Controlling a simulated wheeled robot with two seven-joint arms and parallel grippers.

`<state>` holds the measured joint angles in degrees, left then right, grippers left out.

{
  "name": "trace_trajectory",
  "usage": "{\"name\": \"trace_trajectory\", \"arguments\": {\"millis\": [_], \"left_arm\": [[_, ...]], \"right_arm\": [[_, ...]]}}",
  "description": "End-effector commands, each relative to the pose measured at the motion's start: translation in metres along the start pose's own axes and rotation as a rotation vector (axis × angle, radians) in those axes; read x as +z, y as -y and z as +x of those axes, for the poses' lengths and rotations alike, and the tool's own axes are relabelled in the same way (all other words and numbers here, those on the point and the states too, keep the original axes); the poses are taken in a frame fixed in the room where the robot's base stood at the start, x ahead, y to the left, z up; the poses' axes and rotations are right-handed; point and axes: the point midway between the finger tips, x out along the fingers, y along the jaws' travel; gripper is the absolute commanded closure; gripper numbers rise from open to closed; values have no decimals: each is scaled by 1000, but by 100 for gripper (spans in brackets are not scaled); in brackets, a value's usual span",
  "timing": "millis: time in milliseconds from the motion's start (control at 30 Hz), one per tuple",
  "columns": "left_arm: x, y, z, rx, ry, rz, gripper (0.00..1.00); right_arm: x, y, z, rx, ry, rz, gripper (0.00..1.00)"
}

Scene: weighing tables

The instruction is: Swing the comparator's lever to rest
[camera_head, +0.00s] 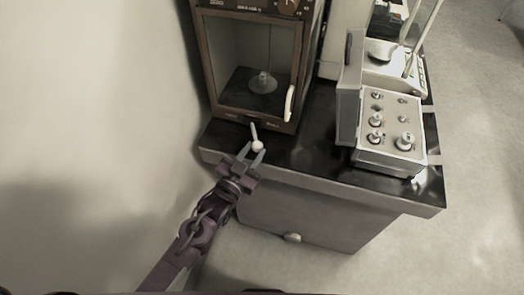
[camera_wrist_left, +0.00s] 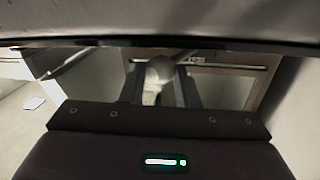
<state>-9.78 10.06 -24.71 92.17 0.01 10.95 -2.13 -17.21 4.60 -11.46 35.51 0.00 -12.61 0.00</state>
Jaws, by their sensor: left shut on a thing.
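The comparator (camera_head: 298,75) is a brown-framed glass-fronted case at the back left of the dark table, with a pan on a thin rod inside. Its lever (camera_head: 254,132) is a light rod with a pale round knob, sticking out at the lower front and slanting down toward me. My left gripper (camera_head: 257,151) is at the table's front left and is shut on the knob. The knob also shows in the left wrist view (camera_wrist_left: 160,69), between the two dark fingers. Small labels sit on the case's lower front edge, too small to read. My right gripper is not in view.
A grey box (camera_head: 385,152) with several weights and knobs stands to the right on the table (camera_head: 310,160). Behind it is a white balance (camera_head: 395,75) with upright rods. A white curved handle (camera_head: 289,103) projects from the case front. Bare tabletop lies between case and box.

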Motion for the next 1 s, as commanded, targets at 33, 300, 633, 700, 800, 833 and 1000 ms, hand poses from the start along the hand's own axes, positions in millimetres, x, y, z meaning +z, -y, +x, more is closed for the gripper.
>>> {"name": "trace_trajectory", "arguments": {"millis": [33,300,633,700,800,833,1000], "left_arm": [[0,8,-4,27,0,8,100],[3,32,-15,104,-12,1,100],[6,57,-19,96,-12,4,100],[6,59,-19,96,-13,4,100],[6,62,-19,96,-14,4,100],[6,62,-19,97,-14,3,100],[6,62,-19,99,-15,3,100]], "right_arm": [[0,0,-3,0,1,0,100],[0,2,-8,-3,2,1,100],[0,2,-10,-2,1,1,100],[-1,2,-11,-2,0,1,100],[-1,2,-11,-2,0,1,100],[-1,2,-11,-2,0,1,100],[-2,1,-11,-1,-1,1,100]]}}
